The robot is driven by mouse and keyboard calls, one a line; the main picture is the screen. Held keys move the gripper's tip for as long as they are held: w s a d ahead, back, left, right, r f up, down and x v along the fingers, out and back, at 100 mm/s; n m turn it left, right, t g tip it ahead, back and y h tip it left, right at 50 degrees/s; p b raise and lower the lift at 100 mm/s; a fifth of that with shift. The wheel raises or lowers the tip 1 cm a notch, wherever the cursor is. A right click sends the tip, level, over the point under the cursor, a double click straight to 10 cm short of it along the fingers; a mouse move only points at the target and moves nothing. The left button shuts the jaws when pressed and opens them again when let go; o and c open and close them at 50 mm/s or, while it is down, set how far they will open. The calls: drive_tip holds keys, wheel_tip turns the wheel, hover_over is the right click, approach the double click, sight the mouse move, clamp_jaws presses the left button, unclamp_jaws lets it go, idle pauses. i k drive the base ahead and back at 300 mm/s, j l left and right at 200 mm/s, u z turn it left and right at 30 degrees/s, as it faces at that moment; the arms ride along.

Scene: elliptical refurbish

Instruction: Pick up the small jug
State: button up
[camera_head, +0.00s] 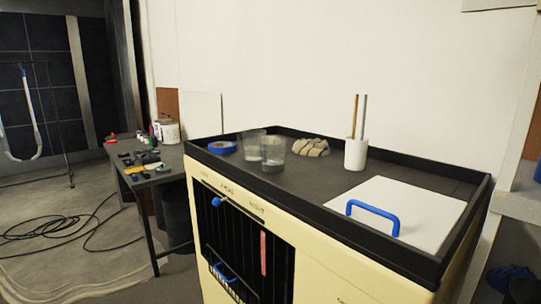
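Two clear, grey-tinted vessels stand close together on the black-rimmed top of a cream cabinet. The front vessel (272,152) partly overlaps the rear vessel (252,144). Both are upright, and the front one looks darker in its lower part. I cannot tell whether either is the small jug, as no handle or spout can be made out. A white cup (355,154) holding two thin sticks stands to their right. My gripper is not in view.
The cabinet's raised black rim (340,230) surrounds its top. A blue tape ring (222,147), a beige crumpled item (311,147) and a white board (425,205) with a blue handle (373,211) lie there. A cluttered side table (150,180) stands left; cables (75,232) cross the floor.

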sight(250, 137)
drive_tip(key=i+j+z, duration=0.1)
drive_tip(key=i+j, duration=0.15)
drive_tip(key=j, duration=0.2)
drive_tip(key=i+j+z, duration=0.1)
drive_tip(key=i+j, duration=0.15)
drive_tip(key=j, duration=0.2)
drive_tip(key=i+j, duration=0.25)
drive_tip(key=j, duration=0.2)
drive_tip(key=i+j+z, duration=0.15)
drive_tip(key=j, duration=0.35)
drive_tip(key=i+j+z, duration=0.1)
drive_tip(key=i+j, duration=0.2)
drive_tip(key=j, duration=0.2)
drive_tip(key=i+j+z, duration=0.1)
drive_tip(key=j, duration=0.4)
drive_tip(key=i+j, duration=0.25)
drive_tip(key=j, duration=0.3)
drive_tip(key=i+j+z, duration=0.15)
drive_tip(key=j, duration=0.4)
